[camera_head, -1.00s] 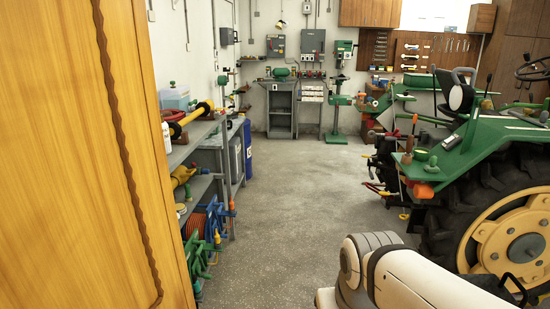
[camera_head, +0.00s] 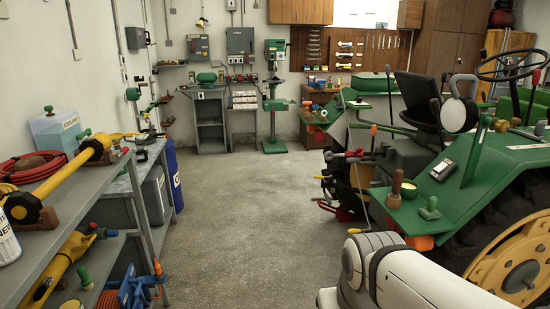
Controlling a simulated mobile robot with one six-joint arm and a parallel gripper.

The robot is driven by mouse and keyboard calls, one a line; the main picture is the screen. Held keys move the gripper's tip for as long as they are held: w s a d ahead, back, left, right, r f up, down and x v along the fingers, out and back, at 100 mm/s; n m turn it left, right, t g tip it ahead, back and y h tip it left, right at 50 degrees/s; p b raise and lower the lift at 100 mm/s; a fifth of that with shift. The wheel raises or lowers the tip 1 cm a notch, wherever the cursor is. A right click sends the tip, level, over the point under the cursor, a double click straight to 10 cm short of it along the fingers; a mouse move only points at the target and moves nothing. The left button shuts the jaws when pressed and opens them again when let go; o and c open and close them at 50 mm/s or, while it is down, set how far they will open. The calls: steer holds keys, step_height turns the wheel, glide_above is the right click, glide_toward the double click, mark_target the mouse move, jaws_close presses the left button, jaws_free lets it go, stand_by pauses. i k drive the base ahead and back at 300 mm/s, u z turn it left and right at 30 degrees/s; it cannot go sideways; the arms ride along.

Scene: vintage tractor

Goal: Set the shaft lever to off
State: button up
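The green tractor (camera_head: 450,170) stands at the right, with its seat (camera_head: 418,105) and steering wheel (camera_head: 510,66). Several levers and knobs show on and around it. I cannot tell which is the shaft lever, and no label or off mark is readable. My gripper is not in view; only white links of my arm show at the bottom.
A grey shelf (camera_head: 84,186) on the left holds a yellow shaft (camera_head: 72,176), hoses and bottles. A blue cylinder (camera_head: 173,176) stands behind it. A drill press (camera_head: 274,100) and cabinets line the back wall. The concrete floor (camera_head: 250,215) between shelf and tractor is clear.

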mark_target(374, 127)
steer(key=z, duration=0.15)
steer(key=i, duration=1.55)
steer(key=z, duration=0.25)
steer(key=i, duration=2.05)
steer(key=z, duration=0.1)
